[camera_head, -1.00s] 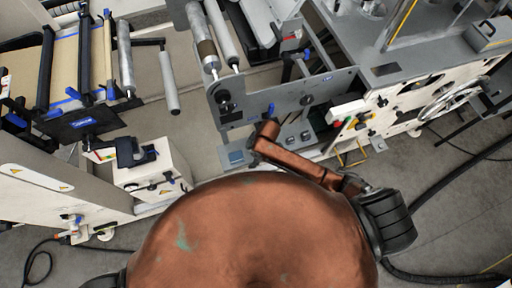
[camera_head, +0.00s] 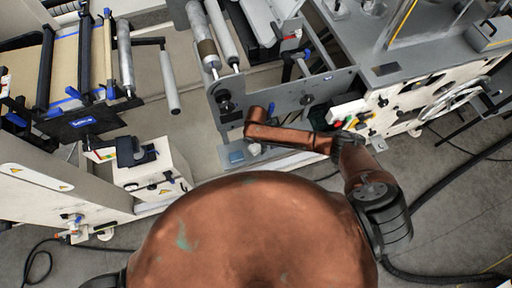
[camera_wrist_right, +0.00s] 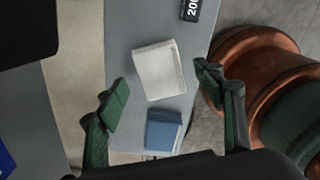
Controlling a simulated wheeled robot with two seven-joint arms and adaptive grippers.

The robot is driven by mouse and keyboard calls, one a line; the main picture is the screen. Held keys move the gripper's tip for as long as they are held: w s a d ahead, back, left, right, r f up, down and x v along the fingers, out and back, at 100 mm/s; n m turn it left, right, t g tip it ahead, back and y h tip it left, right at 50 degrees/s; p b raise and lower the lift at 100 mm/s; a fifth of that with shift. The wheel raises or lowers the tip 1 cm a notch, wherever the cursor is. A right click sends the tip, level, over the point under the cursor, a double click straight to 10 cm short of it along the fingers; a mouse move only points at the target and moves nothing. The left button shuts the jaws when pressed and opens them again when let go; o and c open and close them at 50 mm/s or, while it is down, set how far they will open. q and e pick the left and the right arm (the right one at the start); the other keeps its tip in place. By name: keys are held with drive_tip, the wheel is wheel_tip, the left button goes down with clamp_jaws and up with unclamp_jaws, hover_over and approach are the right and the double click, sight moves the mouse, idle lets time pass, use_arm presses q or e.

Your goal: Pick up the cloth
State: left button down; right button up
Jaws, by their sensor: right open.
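A white folded cloth (camera_wrist_right: 159,72) lies flat on a grey ledge in the right wrist view. A blue folded cloth (camera_wrist_right: 163,132) lies just below it in that view. In the head view the blue cloth (camera_head: 236,157) is on the grey ledge, with a small white piece of the other cloth (camera_head: 254,149) to its right. My right gripper (camera_wrist_right: 160,84) is open and empty, its two dark green fingers to either side of the white cloth, seemingly above it. In the head view my right wrist hides the gripper's fingers. My left gripper is not in view.
The grey ledge (camera_wrist_right: 125,45) runs along the machine, whose upright grey panel (camera_head: 285,97) stands behind it. A white control box (camera_head: 155,172) stands to the left. A black tag (camera_wrist_right: 191,9) with white digits lies on the ledge. Open floor lies at right.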

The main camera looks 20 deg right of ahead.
drive_tip(key=shift+f, duration=0.9)
drive_tip(key=shift+c, duration=0.2)
drive_tip(key=c, duration=1.2)
drive_tip(key=shift+r, duration=0.1)
